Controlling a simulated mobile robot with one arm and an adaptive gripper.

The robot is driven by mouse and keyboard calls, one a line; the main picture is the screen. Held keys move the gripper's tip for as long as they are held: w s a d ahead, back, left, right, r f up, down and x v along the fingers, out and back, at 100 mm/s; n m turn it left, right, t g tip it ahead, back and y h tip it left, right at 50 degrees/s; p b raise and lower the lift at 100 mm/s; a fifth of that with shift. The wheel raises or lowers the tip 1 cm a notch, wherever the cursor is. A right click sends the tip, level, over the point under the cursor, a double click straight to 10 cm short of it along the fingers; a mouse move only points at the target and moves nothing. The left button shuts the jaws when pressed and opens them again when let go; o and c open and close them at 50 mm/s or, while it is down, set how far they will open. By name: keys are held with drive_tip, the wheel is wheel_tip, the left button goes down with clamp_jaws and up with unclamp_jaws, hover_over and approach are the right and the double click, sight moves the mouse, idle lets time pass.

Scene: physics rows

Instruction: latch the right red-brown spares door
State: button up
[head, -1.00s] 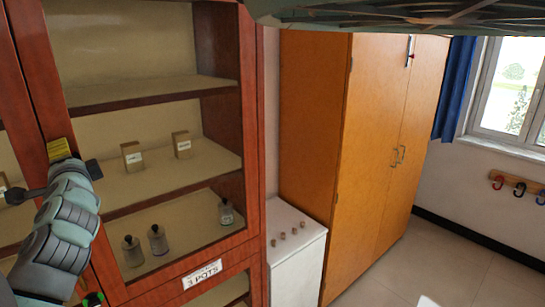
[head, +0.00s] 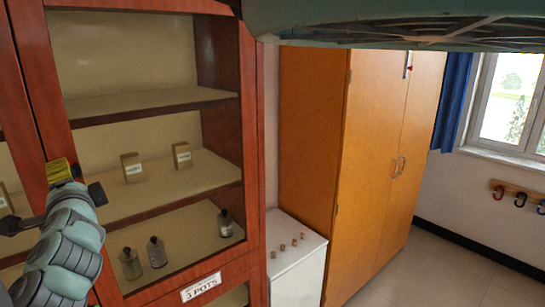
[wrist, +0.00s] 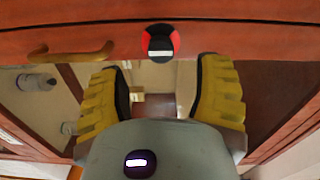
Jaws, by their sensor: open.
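The right red-brown spares door (head: 252,150) has a glass pane, and shelves show behind it. It looks about flush with the cabinet; I cannot tell whether it is fully shut. In the wrist view its frame (wrist: 230,40) runs across the top, with a round red-and-black latch knob (wrist: 160,34) bearing a white mark, and a brass handle (wrist: 70,54) to its left. My gripper (wrist: 160,82) is open and empty, its yellow fingers apart below the knob in the picture and not closed on it. In the head view my gripper (head: 62,180) is at the door's left stile and hides the knob.
Small boxes (head: 132,167) and dark bottles (head: 157,251) stand on the shelves inside. A "3 POTS" label (head: 201,287) is below. A white low unit (head: 297,265) and an orange-brown wardrobe (head: 365,160) stand to the right. Floor (head: 430,270) is clear there.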

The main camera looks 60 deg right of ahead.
drive_tip(key=shift+s+a, duration=0.2)
drive_tip(key=shift+s, duration=0.35)
